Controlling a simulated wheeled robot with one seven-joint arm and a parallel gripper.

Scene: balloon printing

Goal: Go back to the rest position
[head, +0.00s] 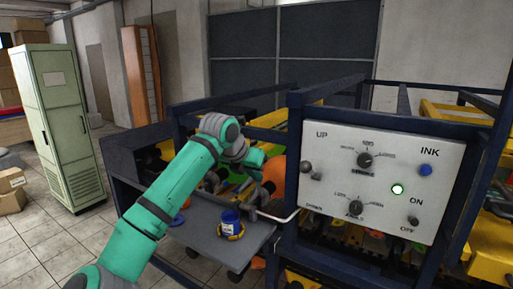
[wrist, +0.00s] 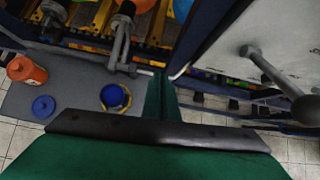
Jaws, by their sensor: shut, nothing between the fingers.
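My green arm reaches from the bottom left of the head view over the grey side tray (head: 200,240). My gripper (wrist: 161,97) shows in the wrist view with its green fingers together and nothing between them. In the head view its fingertips are hard to make out. It is in the air to the left of the control panel (head: 455,165), and the panel's pale face (wrist: 265,35) is at the right of the wrist view. A green button (head: 397,189) is lit on the panel.
A blue ink pot (head: 230,218) in a yellow holder stands on the tray. A control lever (wrist: 270,70) juts from the panel. The machine's dark blue frame (head: 290,120) surrounds this area. Floor is open at left.

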